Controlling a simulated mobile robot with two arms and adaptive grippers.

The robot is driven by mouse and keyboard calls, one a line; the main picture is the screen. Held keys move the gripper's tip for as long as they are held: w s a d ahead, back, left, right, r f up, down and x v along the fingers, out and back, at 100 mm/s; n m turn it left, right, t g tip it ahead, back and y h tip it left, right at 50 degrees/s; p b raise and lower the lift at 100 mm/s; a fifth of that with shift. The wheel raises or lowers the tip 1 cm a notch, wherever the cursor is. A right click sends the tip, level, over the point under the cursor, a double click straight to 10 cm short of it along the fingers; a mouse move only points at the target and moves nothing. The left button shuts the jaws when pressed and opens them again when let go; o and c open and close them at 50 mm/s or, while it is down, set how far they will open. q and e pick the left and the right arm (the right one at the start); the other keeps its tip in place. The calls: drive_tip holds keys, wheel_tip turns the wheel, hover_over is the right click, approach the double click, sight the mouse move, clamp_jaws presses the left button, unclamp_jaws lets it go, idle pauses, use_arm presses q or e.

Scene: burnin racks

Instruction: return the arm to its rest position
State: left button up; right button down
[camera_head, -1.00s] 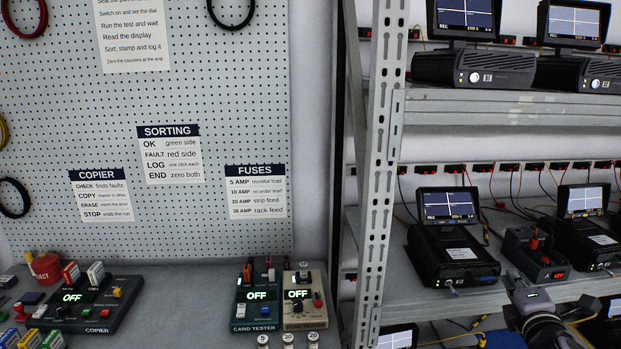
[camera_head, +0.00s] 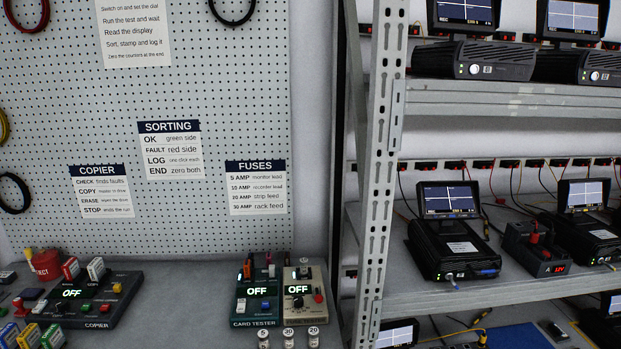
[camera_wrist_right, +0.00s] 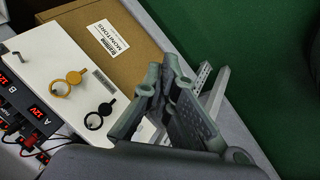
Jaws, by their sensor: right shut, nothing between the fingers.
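My right gripper (camera_wrist_right: 164,84) shows in the right wrist view. Its grey fingers are together with nothing held between them. It appears in front of a brown box (camera_wrist_right: 97,28) and a white panel (camera_wrist_right: 62,75), apart from them as far as I can tell. The head view shows neither of my arms. My left gripper is in no current view.
The rack's upright (camera_head: 378,180) and shelf (camera_head: 480,285) stand at right, with a small monitor unit (camera_head: 448,248) on the shelf. A card tester (camera_head: 256,305) and a copier (camera_head: 90,300) sit on the bench. The wrist view shows a green surface (camera_wrist_right: 250,50).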

drive_tip(key=s+a+f+m+g, duration=0.1)
drive_tip(key=s+a+f, duration=0.3)
drive_tip(key=s, duration=0.5)
drive_tip(key=s+a+f+m+g+y, duration=0.1)
drive_tip(key=s+a+f, duration=0.4)
drive_tip(key=s, duration=0.5)
drive_tip(key=s+a+f+m+g+y, duration=0.1)
drive_tip(key=s+a+f, duration=0.4)
drive_tip(key=s, duration=0.5)
drive_tip(key=shift+s+a+m+g+b, duration=0.25)
drive_tip(key=shift+a+m+g+b, duration=0.1)
drive_tip(key=shift+m+g, duration=0.6)
